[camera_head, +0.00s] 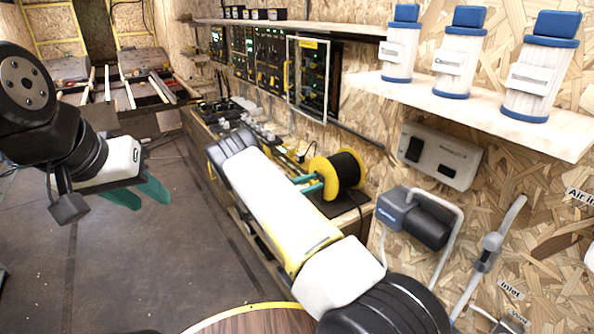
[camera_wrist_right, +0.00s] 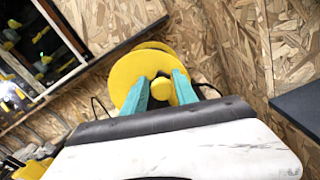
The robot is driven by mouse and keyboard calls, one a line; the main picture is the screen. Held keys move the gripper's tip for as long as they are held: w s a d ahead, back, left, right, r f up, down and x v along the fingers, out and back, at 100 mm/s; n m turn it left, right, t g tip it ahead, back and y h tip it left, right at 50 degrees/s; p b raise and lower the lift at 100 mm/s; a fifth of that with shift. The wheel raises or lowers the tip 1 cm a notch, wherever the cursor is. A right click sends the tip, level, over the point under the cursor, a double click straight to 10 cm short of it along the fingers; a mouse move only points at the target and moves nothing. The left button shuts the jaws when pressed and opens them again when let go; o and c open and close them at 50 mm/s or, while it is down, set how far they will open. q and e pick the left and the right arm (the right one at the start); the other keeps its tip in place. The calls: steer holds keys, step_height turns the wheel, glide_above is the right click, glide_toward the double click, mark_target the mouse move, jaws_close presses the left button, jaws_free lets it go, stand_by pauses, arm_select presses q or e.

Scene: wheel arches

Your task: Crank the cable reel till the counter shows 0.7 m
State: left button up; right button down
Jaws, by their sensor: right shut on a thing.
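The cable reel (camera_head: 345,172) has yellow flanges and dark cable wound between them. It stands at the end of the bench. My right gripper (camera_head: 312,184) reaches it from the left with teal fingers. In the right wrist view the reel's yellow flange (camera_wrist_right: 128,72) faces me, and my right gripper (camera_wrist_right: 164,92) is shut on the yellow crank knob (camera_wrist_right: 164,89), one finger on each side. I cannot make out a counter reading in either view. My left gripper (camera_head: 150,198) is open and empty above the floor, far from the reel.
The bench (camera_head: 208,140) runs along the wall with small items on it. A shelf (camera_head: 480,105) with several blue-lidded canisters overhangs at the right. A grey pump-like device (camera_head: 425,220) is on the wall near my right arm. The floor (camera_head: 130,270) at left is clear.

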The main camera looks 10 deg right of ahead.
steer(key=f+m, duration=0.1)
steer(key=s+f+m, duration=0.1)
steer(key=m, duration=0.1)
steer(key=f+m, duration=0.1)
steer(key=m, duration=0.1)
steer(key=shift+s+d+f, duration=0.2)
steer(key=shift+s+f, duration=0.05)
steer(key=f+m, duration=0.1)
steer(key=m, duration=0.1)
steer(key=f+m, duration=0.1)
steer(key=m, duration=0.2)
steer(key=f+m, duration=0.1)
steer(key=shift+w+f+m, duration=0.15)
steer(key=shift+w+m, duration=0.05)
steer(key=shift+m, duration=0.2)
steer(key=m, duration=0.1)
steer(key=w+f+m, duration=0.1)
steer(key=m, duration=0.1)
steer(key=shift+a+f, duration=0.2)
steer(key=shift+f, duration=0.05)
steer(key=shift+w+a+f+m, duration=0.2)
steer(key=shift+w+m, duration=0.1)
steer(key=shift+m, duration=0.5)
steer(key=shift+w+a+f+m, duration=0.1)
steer(key=shift+w+f+m, duration=0.15)
steer(key=shift+m, duration=0.55)
steer(key=shift+w, duration=0.1)
steer(key=shift+r, duration=0.1)
steer(key=c, duration=1.2)
jaws_free()
